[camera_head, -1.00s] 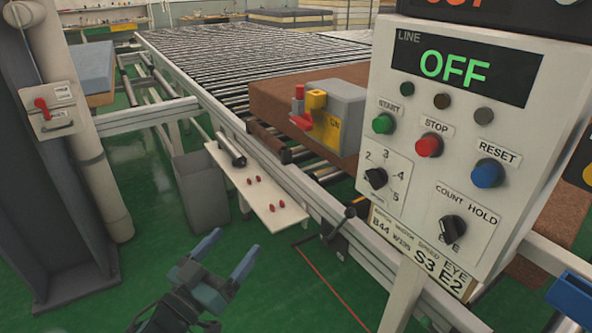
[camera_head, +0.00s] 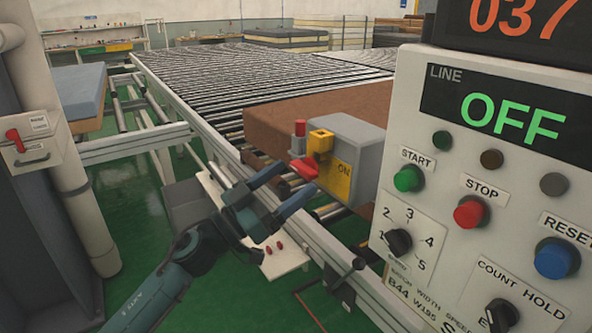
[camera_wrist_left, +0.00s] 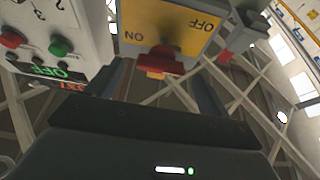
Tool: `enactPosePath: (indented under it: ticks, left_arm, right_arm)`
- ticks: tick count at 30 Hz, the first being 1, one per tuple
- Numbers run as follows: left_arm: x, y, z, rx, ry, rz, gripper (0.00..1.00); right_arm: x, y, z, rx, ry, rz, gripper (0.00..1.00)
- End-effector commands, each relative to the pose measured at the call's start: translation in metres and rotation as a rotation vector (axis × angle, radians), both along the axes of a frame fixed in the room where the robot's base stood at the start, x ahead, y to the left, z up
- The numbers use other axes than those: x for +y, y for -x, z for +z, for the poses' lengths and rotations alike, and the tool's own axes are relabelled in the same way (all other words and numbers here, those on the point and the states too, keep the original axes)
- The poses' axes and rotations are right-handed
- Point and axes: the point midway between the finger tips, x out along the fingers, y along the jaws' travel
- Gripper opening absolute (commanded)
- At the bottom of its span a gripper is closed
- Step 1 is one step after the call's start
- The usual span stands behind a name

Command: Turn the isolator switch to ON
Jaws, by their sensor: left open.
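The isolator switch is a grey box (camera_head: 357,148) with a yellow plate (camera_head: 337,181) and a red handle (camera_head: 304,169), beside the roller conveyor. "ON" shows on the plate in the head view. The left wrist view shows the plate (camera_wrist_left: 165,22) upside down, with ON at left and OFF at right. There the red handle (camera_wrist_left: 160,62) lies between my open fingers, with no clear contact. My left gripper (camera_head: 292,183) is open and empty in front of the handle. The handle's exact setting is hard to tell. My right gripper is out of view.
A control panel (camera_head: 460,190) stands close on the right; its display (camera_head: 508,112) reads LINE OFF. A brown mattress (camera_head: 285,122) lies on the conveyor (camera_head: 240,75) behind. A grey column (camera_head: 25,230) stands at left.

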Motion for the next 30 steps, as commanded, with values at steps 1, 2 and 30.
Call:
enactPosePath:
  ticks: [1, 2, 30]
  left_arm:
    - [-0.006, -0.004, 0.004, 0.0, 0.003, -0.001, 0.8]
    - [-0.008, -0.006, 0.005, 0.0, 0.002, 0.001, 0.8]
    - [-0.018, -0.013, 0.009, 0.0, 0.0, 0.001, 0.42]
  right_arm:
    - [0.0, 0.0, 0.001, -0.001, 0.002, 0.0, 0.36]
    - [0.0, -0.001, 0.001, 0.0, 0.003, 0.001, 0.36]
    - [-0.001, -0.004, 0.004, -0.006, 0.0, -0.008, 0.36]
